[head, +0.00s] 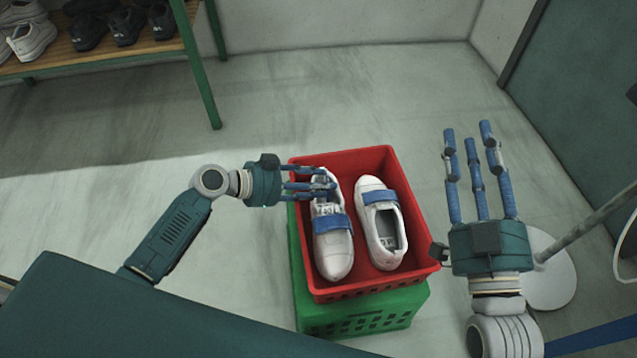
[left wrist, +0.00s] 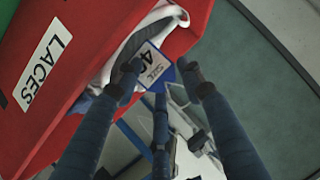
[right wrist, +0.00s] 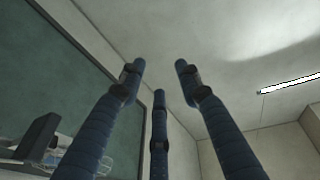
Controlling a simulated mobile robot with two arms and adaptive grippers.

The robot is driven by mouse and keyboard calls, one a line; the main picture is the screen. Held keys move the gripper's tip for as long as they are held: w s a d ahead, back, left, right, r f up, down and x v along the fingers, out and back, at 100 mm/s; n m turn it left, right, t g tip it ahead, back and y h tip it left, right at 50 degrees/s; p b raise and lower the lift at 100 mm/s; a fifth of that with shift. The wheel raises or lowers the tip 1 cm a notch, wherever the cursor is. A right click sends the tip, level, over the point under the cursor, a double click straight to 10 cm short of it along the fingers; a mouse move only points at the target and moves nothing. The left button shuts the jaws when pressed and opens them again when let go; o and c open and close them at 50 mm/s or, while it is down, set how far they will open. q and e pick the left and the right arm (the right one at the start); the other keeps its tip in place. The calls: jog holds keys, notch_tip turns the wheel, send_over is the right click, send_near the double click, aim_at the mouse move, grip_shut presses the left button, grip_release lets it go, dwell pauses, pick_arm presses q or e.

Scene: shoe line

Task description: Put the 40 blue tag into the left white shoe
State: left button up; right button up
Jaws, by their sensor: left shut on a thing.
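The left white shoe (head: 333,250), with a blue strap, lies in the red crate (head: 312,288), toe towards me. Its opening end is at the far side, partly hidden by my left gripper (head: 328,186). In the left wrist view, my left gripper (left wrist: 165,82) is shut on the 40 blue tag (left wrist: 153,66), a white and blue card reading SIZE 40. The tag is at the shoe's grey-lined opening (left wrist: 145,35); I cannot tell whether it touches the shoe. My right gripper (head: 468,132) is open and empty, fingers pointing up, right of the crate.
A second white shoe (head: 370,187) lies to the right in the red crate, opening towards me. The red crate stands on a green crate (head: 352,322) and bears a LACES label (left wrist: 42,62). A shelf (head: 120,50) with shoes stands at the back left. Floor behind is clear.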

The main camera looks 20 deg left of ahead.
pick_arm(q)
jog(key=shift+f+b, duration=0.55)
jog(key=shift+b, duration=0.05)
pick_arm(e)
jog(key=s+r+t+y, duration=0.1)
jog(key=s+r+t, duration=0.2)
jog(key=r, duration=0.3)
jog(key=shift+r, duration=0.35)
jog(key=shift+t, duration=0.3)
pick_arm(q)
jog(key=o, duration=1)
jog(key=shift+s+f, duration=0.1)
jog(key=shift+s+f, duration=0.1)
jog(key=shift+f, duration=0.1)
jog(key=shift+w+r+v, duration=0.1)
jog(key=shift+r+v, duration=0.1)
jog(key=shift+v, duration=2.85)
jog(key=shift+w+r+v, duration=0.1)
jog(key=shift+r+v, duration=0.05)
jog(key=shift+v, duration=2.85)
